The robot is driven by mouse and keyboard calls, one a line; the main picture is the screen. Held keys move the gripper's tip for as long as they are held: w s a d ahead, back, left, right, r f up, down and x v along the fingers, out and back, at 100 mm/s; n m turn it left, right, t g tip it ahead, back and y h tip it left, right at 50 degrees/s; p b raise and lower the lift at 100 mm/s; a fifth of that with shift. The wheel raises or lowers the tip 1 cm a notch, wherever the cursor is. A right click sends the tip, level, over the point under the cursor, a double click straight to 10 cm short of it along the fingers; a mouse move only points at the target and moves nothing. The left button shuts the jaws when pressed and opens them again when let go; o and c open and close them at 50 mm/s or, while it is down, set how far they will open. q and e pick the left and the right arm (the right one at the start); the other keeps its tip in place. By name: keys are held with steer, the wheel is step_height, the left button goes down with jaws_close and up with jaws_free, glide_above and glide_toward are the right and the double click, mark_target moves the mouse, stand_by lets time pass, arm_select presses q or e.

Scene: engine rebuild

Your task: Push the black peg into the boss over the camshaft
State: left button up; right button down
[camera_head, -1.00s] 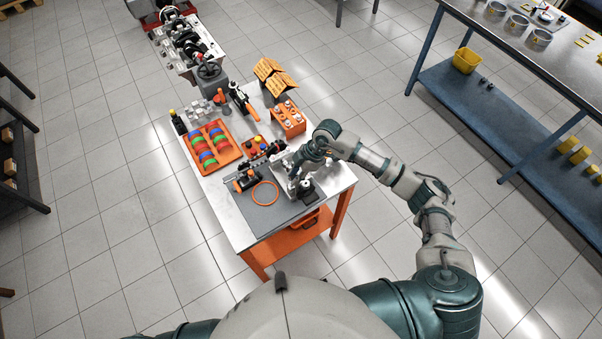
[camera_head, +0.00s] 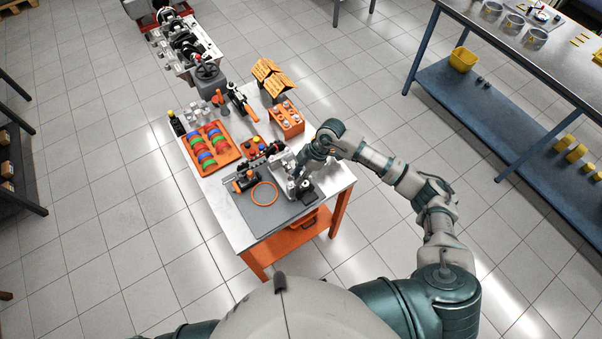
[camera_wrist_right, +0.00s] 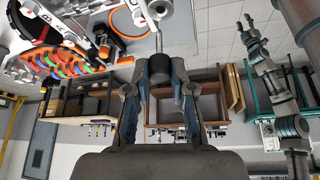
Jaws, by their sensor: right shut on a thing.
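My right gripper (camera_head: 298,188) is over the near right part of the work table, at a small metal assembly. In the right wrist view, the right gripper (camera_wrist_right: 160,75) is shut on the black peg (camera_wrist_right: 159,66), a dark cylinder between its fingertips. A thin rod runs from the peg up to a grey cylindrical part (camera_wrist_right: 156,8) at the picture's top; I cannot tell whether this is the boss or whether they touch. The camshaft is not clearly made out.
An orange ring (camera_head: 265,194) lies on the grey mat (camera_head: 282,213). An orange tray (camera_head: 226,157) of coloured rings and an orange rack (camera_head: 287,124) stand farther back. An engine block (camera_head: 187,47) is beyond the table. A blue bench (camera_head: 498,112) stands at the right.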

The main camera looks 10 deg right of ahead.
steer(key=shift+a+r, duration=0.1)
steer(key=shift+a, duration=0.1)
steer(key=shift+d, duration=1.5)
arm_select(q)
steer(key=shift+a, duration=0.8)
arm_select(e)
steer(key=shift+d, duration=0.35)
